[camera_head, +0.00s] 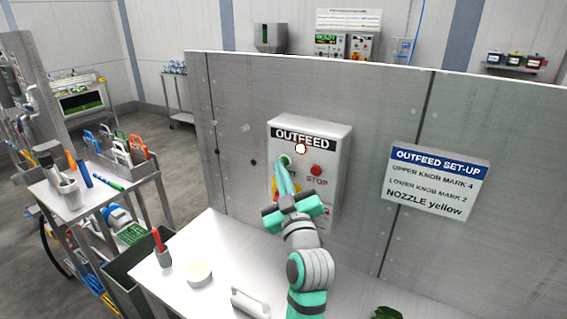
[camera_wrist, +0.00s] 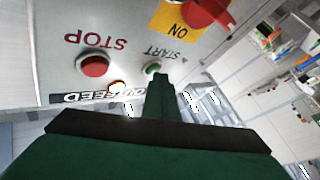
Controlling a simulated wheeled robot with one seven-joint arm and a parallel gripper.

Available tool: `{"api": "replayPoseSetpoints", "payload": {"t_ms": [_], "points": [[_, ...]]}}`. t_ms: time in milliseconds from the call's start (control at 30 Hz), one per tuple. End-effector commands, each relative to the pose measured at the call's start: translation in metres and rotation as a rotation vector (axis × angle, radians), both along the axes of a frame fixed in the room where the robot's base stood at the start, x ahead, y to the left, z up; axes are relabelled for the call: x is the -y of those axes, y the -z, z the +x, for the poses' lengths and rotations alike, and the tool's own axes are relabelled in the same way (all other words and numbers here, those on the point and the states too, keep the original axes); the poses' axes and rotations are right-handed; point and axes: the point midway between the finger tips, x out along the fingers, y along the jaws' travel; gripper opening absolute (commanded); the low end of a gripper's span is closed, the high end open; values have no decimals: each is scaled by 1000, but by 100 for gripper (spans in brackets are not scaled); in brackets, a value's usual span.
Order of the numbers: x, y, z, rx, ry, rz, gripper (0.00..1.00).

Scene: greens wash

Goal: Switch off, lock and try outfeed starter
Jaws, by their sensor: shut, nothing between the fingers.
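The outfeed starter (camera_head: 338,150) is a pale box on the grey panel, labelled OUTFEED. Its red STOP button (camera_head: 316,169) also shows in the wrist view (camera_wrist: 95,65). A bright lamp (camera_head: 300,148) that looks lit sits under the label. My gripper (camera_head: 286,163) is shut and empty, its fingertips at the green START button (camera_wrist: 152,68); I cannot tell whether it is pressed. A red switch handle (camera_wrist: 207,12) on a yellow plate (camera_wrist: 178,20) shows partly, with ON readable. My gripper hides most of this switch in the head view, and its setting is unclear.
An OUTFEED SET-UP sign (camera_head: 437,180) hangs to the right. A white table (camera_head: 217,245) below bears a red-topped item (camera_head: 159,240) and a round pale block (camera_head: 199,273). A rack at left (camera_head: 140,170) holds several coloured looped items.

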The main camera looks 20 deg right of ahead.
Motion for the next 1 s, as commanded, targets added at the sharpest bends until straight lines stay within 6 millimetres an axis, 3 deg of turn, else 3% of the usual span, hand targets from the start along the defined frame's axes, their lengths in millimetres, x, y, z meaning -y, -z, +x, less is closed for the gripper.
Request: {"api": "replayPoseSetpoints", "payload": {"t_ms": [467,1000], "points": [[2,0,1,0,0,0,0],[-12,1,-10,0,1,0,0]]}}
